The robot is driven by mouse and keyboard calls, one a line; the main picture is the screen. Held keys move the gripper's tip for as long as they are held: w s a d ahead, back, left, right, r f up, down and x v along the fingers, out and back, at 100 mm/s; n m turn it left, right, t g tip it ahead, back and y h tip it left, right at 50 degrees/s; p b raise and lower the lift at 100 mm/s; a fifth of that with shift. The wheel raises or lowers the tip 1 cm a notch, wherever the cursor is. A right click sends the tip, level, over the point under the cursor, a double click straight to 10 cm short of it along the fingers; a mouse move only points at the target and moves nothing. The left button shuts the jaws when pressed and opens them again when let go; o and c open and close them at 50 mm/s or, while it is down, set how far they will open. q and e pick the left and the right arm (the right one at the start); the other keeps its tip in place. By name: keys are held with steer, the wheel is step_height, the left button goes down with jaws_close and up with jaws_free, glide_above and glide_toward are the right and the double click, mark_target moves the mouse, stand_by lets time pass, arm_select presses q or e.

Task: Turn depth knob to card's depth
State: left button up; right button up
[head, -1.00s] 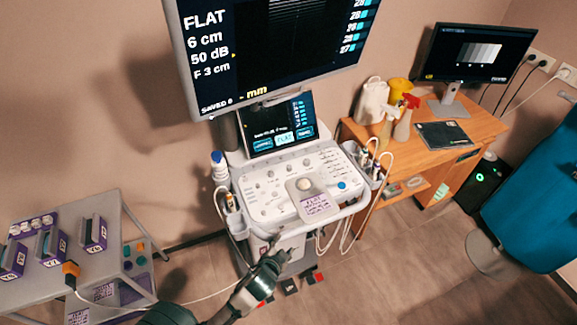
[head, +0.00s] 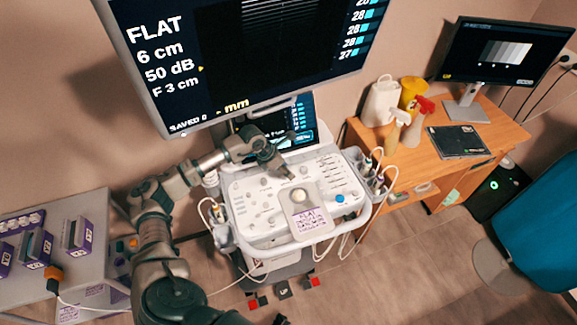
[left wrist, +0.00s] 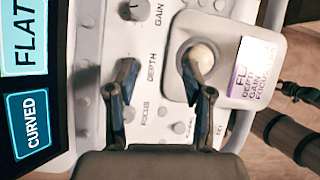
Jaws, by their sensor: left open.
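The ultrasound console panel (head: 262,225) carries knobs, a trackball (head: 299,195) and a card (head: 312,220). In the left wrist view the card (left wrist: 256,68) shows FLAT, DEPTH, GAIN and FOCUS lines; its values are too small to read. My left gripper (head: 288,174) is over the upper panel. In the wrist view its open, empty fingers (left wrist: 157,72) lie either side of the DEPTH label (left wrist: 152,68). The depth knob seems hidden behind the left finger; I cannot tell whether they touch. The gain knob (left wrist: 132,9) shows above. The big screen (head: 260,60) reads FLAT, 6 cm, 50 dB, F 3 cm. My right gripper is out of view.
The touch screen (head: 290,125) stands behind the panel, partly covered by my arm. A side table (head: 100,205) with purple-labelled probe holders is at left. A wooden desk (head: 500,130) with bottles and a monitor (head: 490,55) is at right. Cables hang around the console.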

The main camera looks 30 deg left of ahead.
arm_select(q)
steer(key=shift+y, duration=0.7)
steer(key=a, duration=0.4)
steer(key=shift+a, duration=0.3)
steer(key=x, duration=0.3)
steer(key=d+x, duration=0.1)
steer(key=x, duration=0.2)
steer(key=shift+w+d+f, duration=0.1)
steer(key=shift+f, duration=0.3)
steer(key=shift+a, duration=0.2)
